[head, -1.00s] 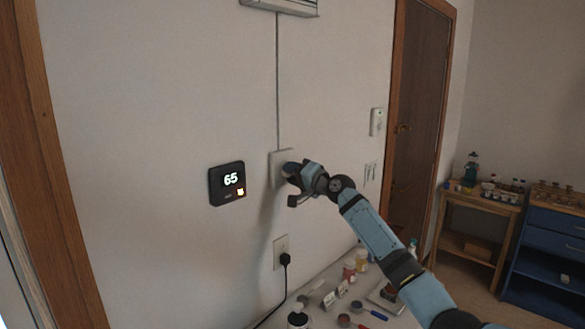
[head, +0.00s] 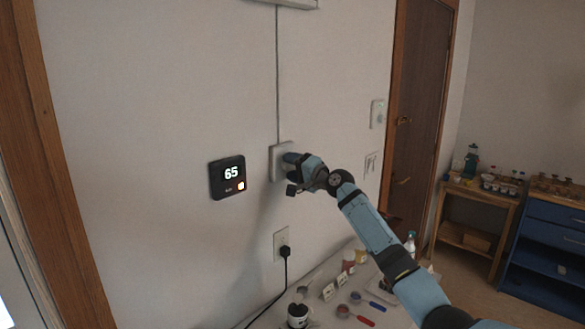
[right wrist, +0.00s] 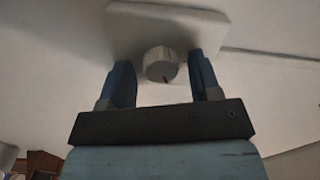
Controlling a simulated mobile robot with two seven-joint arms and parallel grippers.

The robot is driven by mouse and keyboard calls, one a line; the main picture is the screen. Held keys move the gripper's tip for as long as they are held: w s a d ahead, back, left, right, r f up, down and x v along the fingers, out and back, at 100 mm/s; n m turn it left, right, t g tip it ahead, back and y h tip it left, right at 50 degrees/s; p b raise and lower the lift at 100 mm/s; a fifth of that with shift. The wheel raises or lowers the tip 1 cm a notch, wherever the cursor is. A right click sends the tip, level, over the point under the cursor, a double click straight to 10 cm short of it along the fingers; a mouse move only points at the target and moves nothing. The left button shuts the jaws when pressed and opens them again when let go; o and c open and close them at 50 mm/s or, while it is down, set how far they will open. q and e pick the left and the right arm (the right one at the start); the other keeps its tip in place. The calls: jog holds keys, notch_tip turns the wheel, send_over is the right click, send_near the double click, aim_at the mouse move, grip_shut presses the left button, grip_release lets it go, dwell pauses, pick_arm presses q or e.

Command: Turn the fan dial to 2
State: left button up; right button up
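The fan dial (right wrist: 160,64) is a round white knob on a square white wall plate (right wrist: 125,22). A small dark mark shows at the knob's lower edge in the right wrist view; I cannot read any numbers. My right gripper (right wrist: 160,68) is open, with one blue finger on each side of the knob and a gap visible on both sides. In the head view the right gripper (head: 291,161) is at the right side of the plate (head: 277,163) and hides the knob. My left gripper is not in view.
A black thermostat (head: 228,178) reading 65 is on the wall left of the plate. A cord runs up from the plate. Below are an outlet (head: 280,238) with a black plug and a table with jars and scoops. A switch (head: 377,113) and a door (head: 415,110) are to the right.

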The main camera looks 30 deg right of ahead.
jog(key=b+v, duration=0.2)
jog(key=v, duration=1.1)
jog(key=shift+s+d+b, duration=0.2)
jog(key=shift+s+b, duration=0.2)
